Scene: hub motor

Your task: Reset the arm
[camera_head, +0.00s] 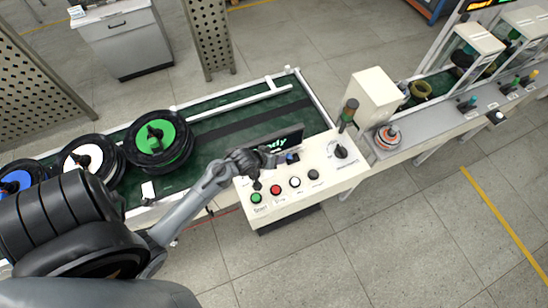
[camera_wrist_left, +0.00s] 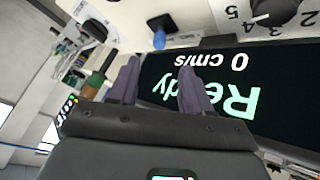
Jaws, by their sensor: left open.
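My left arm reaches in from the lower left in the head view. Its gripper (camera_head: 258,170) is over the left part of the white control panel (camera_head: 318,168), beside the dark screen (camera_head: 284,139). In the left wrist view the gripper (camera_wrist_left: 158,72) has its two fingers spread, with nothing between them. The screen (camera_wrist_left: 232,82) appears upside down there and reads "Ready" and "0 cm/s". A blue knob (camera_wrist_left: 159,39) is just beyond the fingers. My right gripper is not in view.
The panel has green (camera_head: 256,198), red (camera_head: 275,190) and white (camera_head: 295,182) buttons and a black dial (camera_head: 341,152). Wheels with green (camera_head: 158,136), white (camera_head: 88,157) and blue (camera_head: 15,182) hubs sit on the conveyor (camera_head: 225,127). Open floor (camera_head: 400,240) lies at lower right.

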